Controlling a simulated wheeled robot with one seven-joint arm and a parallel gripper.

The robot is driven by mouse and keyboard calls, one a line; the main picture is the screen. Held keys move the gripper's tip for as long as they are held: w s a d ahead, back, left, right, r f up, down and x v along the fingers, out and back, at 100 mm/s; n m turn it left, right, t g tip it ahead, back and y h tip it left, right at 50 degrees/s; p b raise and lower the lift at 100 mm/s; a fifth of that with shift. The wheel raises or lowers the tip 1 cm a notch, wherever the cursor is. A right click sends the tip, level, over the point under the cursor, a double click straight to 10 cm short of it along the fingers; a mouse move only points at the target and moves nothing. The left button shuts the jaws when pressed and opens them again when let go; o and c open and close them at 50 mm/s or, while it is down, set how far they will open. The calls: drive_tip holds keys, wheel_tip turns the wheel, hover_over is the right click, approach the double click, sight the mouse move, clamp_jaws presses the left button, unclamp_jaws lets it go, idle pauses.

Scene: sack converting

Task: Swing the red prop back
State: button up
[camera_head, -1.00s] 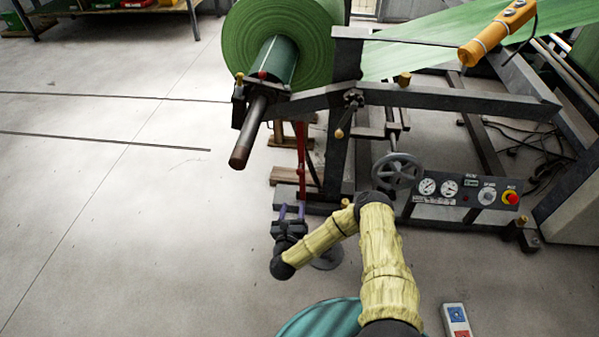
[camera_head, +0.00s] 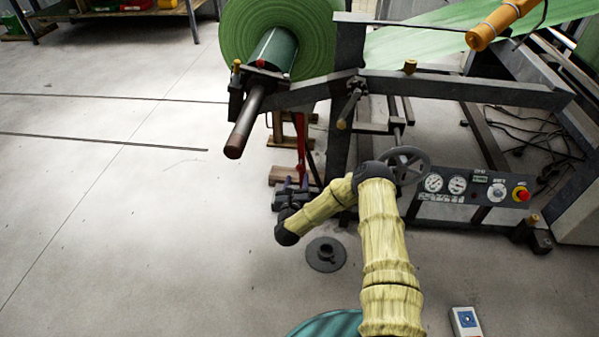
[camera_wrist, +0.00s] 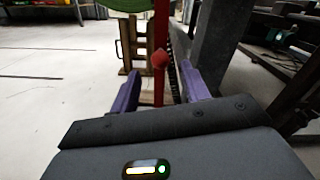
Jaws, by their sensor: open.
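The red prop (camera_head: 301,140) is a thin upright bar below the green roll's shaft, beside the dark machine frame. A gap shows between each finger and the prop. The prop's lower end is hidden behind my gripper.
The green roll (camera_head: 285,25) hangs on its shaft (camera_head: 244,122), above and left of my gripper. The machine frame (camera_head: 340,120), handwheel (camera_head: 405,165) and gauge panel (camera_head: 470,190) stand to the right. A round dark base (camera_head: 325,255) lies on the floor. The floor at left is mostly clear.

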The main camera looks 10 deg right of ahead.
sight(299, 171)
drive_tip(key=b+x, duration=0.2)
drive_tip(key=x, duration=0.3)
drive_tip(key=shift+w+d+f, duration=0.1)
drive_tip(key=shift+w+d, duration=0.05)
drive_tip(key=shift+w, duration=0.2)
drive_tip(key=shift+w+d+b, duration=0.15)
drive_tip(key=shift+w+b, duration=0.15)
drive_tip(key=shift+w, duration=0.25)
clamp_jaws()
